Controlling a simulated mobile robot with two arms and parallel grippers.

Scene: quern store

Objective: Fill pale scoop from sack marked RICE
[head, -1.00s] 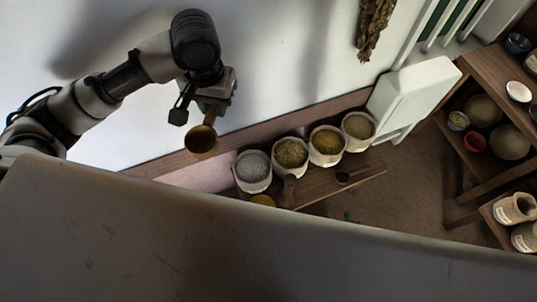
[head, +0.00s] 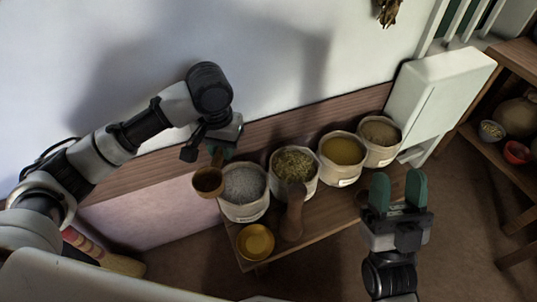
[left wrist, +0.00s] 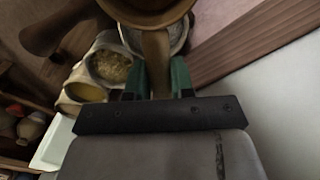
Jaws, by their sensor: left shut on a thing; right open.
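My left gripper (head: 222,152) is shut on the handle of a tan-brown wooden scoop (head: 208,183). The scoop's bowl hangs at the left rim of the sack of grey-white grains (head: 244,186); whether they touch I cannot tell. Its inside is dark, with no grain visible. The left wrist view shows the scoop's handle (left wrist: 156,68) between the fingers of the left gripper (left wrist: 158,78), with the bowl overlapping that sack. The sacks carry small labels, too small to read. My right gripper (head: 397,193) is open and empty, in front of the yellow sack.
Sacks of greenish (head: 294,166), yellow (head: 342,151) and brown (head: 380,133) contents stand in a row on a wooden bench (head: 325,207). A darker wooden scoop-like piece (head: 292,216) and a yellow bowl (head: 256,242) are in front. A white panel (head: 437,95) stands right.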

